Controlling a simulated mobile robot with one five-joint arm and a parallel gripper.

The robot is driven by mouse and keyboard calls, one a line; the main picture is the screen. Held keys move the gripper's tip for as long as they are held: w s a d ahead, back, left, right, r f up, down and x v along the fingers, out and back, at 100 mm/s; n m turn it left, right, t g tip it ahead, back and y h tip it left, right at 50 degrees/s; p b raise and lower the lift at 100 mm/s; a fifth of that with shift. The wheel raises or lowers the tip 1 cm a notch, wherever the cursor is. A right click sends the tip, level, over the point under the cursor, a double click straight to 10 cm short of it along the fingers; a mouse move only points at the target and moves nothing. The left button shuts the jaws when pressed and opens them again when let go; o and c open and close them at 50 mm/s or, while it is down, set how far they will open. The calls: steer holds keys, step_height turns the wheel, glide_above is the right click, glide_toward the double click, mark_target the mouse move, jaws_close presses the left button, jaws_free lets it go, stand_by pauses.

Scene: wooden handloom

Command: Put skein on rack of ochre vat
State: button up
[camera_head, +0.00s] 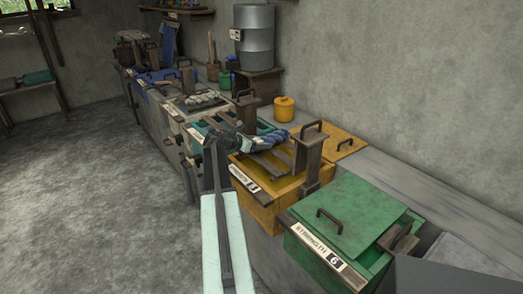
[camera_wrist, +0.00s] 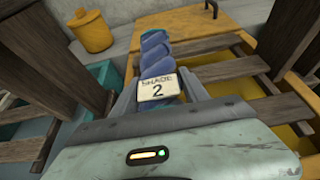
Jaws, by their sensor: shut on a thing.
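The skein is a blue twisted hank (camera_head: 273,140). In the wrist view the skein (camera_wrist: 156,52) points away from me with a white "SHADE 2" tag (camera_wrist: 158,88) at its near end. My gripper (camera_head: 247,143) is shut on it; in the wrist view the grey fingers (camera_wrist: 158,102) flank the tag.
Wooden posts with handles (camera_head: 309,155) rise beside the vat. A green lidded vat (camera_head: 345,220) labelled 6 stands nearer, and a teal vat (camera_head: 200,130) farther left. A yellow jar (camera_head: 284,109) and an ochre lid (camera_head: 338,143) lie behind. The floor at left is clear.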

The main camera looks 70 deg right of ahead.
steer(key=shift+f, duration=0.8)
steer(key=shift+r, duration=0.25)
steer(key=shift+f, duration=0.25)
steer(key=o, duration=1.5)
steer(key=shift+r, duration=0.1)
